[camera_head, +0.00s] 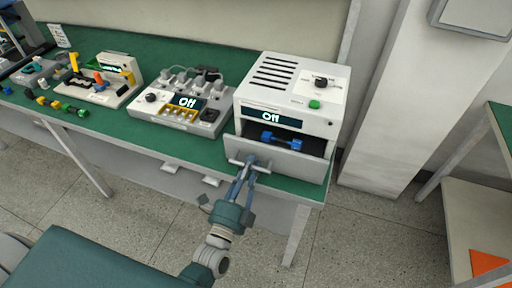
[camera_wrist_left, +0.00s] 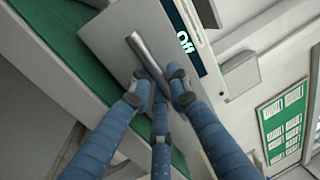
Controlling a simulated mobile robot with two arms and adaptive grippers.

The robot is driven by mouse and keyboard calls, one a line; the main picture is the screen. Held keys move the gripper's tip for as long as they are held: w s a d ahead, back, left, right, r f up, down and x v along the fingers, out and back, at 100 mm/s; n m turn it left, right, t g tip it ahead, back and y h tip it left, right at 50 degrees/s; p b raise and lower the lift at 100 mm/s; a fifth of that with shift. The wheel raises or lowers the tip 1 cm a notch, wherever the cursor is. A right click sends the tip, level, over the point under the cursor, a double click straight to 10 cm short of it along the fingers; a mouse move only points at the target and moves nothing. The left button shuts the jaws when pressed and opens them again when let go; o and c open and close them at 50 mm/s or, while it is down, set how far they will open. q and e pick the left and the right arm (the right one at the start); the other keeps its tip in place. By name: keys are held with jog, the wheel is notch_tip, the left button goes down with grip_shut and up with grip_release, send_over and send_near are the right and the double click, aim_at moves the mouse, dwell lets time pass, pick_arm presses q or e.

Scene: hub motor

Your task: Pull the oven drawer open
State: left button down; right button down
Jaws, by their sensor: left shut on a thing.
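The white oven (camera_head: 290,83) stands at the right end of the green bench, its display reading "Off". Its drawer front (camera_head: 300,165) is a pale grey panel with a bar handle (camera_head: 236,162). A dark opening shows above the panel, with a blue part (camera_head: 282,140) inside; how far the drawer is out is hard to tell. My left gripper (camera_head: 246,165) is shut on the handle from the front. In the left wrist view, the blue fingers (camera_wrist_left: 157,88) close around the metal handle (camera_wrist_left: 143,55). My right gripper is not in view.
A grey station (camera_head: 182,103) with a second "Off" display and several plugs stands left of the oven. Farther left is a fixture (camera_head: 103,83) with coloured parts. A white pillar (camera_head: 385,100) rises right of the bench. Open floor (camera_head: 340,240) lies in front.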

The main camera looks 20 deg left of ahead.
pick_arm(q)
jog(key=s+p, duration=0.2)
jog(key=s, duration=0.7)
jog(key=shift+s+a, duration=0.15)
jog(key=shift+s, duration=0.15)
jog(key=c, duration=1.7)
grip_release()
jog(key=s, duration=0.4)
jog(key=s+f, duration=0.1)
jog(key=s, duration=0.3)
jog(key=s+f, duration=0.1)
jog(key=s, duration=0.2)
jog(key=shift+s+a+f, duration=0.15)
jog(key=shift+s+a, duration=0.05)
jog(key=shift+s, duration=0.2)
